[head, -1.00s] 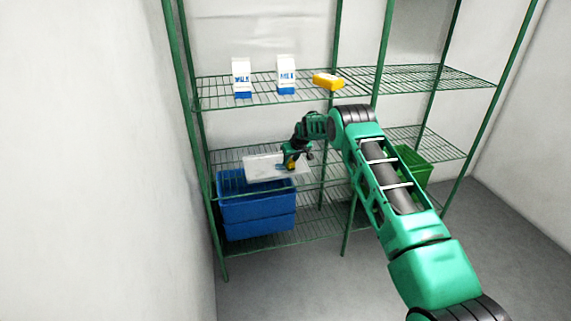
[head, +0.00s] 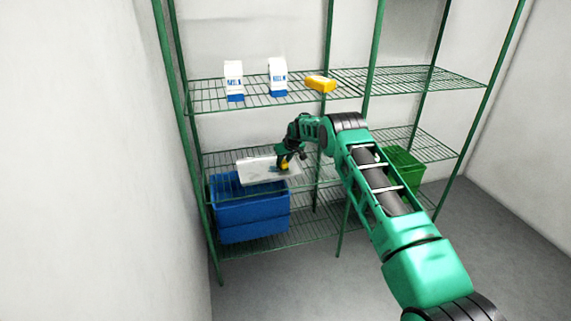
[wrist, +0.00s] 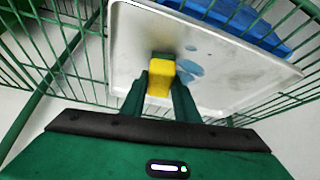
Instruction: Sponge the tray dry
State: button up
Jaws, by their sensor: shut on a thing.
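The pale grey tray (head: 256,171) lies on the middle shelf at the left. In the wrist view the tray (wrist: 140,45) shows bluish wet patches (wrist: 188,68) just right of the sponge. My gripper (head: 286,162) is over the right part of the tray. It is shut on a yellow sponge (wrist: 160,82), which shows between the two fingers in the wrist view. The sponge is at or close to the tray surface; I cannot tell if it touches. In the head view my gripper hides most of the sponge.
A blue crate (head: 250,212) sits below the tray, and a green crate (head: 404,166) stands to the right. Green shelf posts (head: 372,60) flank the arm.

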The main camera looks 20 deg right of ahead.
jog(key=shift+a+r, duration=0.1)
jog(key=shift+a, duration=3.2)
jog(key=shift+w+f, duration=0.2)
jog(key=shift+w, duration=0.55)
jog(key=shift+d+r, duration=0.1)
jog(key=shift+d, duration=4.05)
